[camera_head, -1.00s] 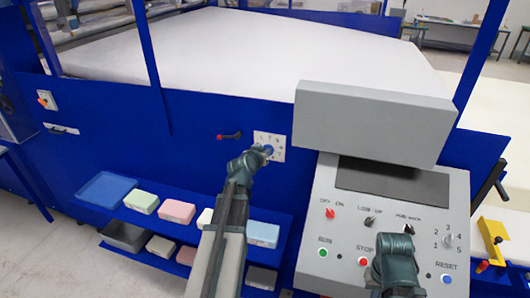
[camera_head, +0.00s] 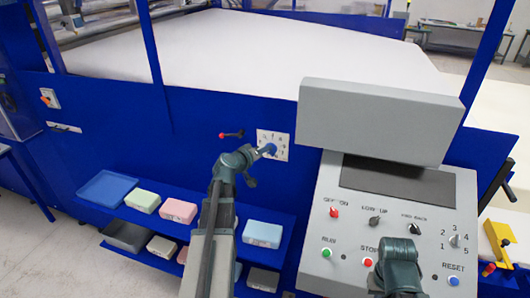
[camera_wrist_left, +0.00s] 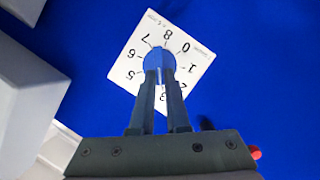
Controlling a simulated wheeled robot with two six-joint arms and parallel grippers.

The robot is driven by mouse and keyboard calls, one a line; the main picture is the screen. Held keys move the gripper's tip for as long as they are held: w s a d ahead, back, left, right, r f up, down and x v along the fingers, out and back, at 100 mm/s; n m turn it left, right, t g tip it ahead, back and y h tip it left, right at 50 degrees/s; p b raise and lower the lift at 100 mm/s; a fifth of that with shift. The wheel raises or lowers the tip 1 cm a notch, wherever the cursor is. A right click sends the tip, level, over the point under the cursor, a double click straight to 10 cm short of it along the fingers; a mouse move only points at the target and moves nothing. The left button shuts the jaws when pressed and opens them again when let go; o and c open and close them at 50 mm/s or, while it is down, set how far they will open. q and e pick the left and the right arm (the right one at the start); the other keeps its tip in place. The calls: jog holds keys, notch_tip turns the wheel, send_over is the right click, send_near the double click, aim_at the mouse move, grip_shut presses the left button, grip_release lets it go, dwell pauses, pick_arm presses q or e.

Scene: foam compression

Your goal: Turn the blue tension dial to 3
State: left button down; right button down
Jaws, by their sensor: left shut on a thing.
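The blue tension dial (camera_head: 271,149) sits on a white number plate (camera_head: 282,138) on the blue machine front. In the left wrist view the dial (camera_wrist_left: 157,63) is between the fingertips of my left gripper (camera_wrist_left: 160,75), which is shut on it. The plate (camera_wrist_left: 128,69) appears tilted there, with numbers around the dial; the fingers hide part of the lower scale. A pale line on the dial runs down between the fingers; the number it points to is hidden. My left gripper (camera_head: 264,153) reaches the dial from below left. My right arm's end is over the console; its fingers cannot be made out.
A red-knobbed lever (camera_head: 232,135) is left of the plate. A grey console (camera_head: 330,190) with buttons and switches stands to the right. A blue shelf (camera_head: 150,212) with foam blocks and trays lies below left. White foam (camera_head: 290,55) lies behind the blue front.

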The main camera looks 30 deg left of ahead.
dwell(0.5)
pick_arm(q)
jog(key=c, duration=0.9)
grip_release()
jog(key=shift+s, duration=0.1)
jog(key=p+v, duration=0.4)
jog(key=v, duration=0.9)
jog(key=shift+s, duration=0.35)
jog(key=shift+a+r, duration=0.1)
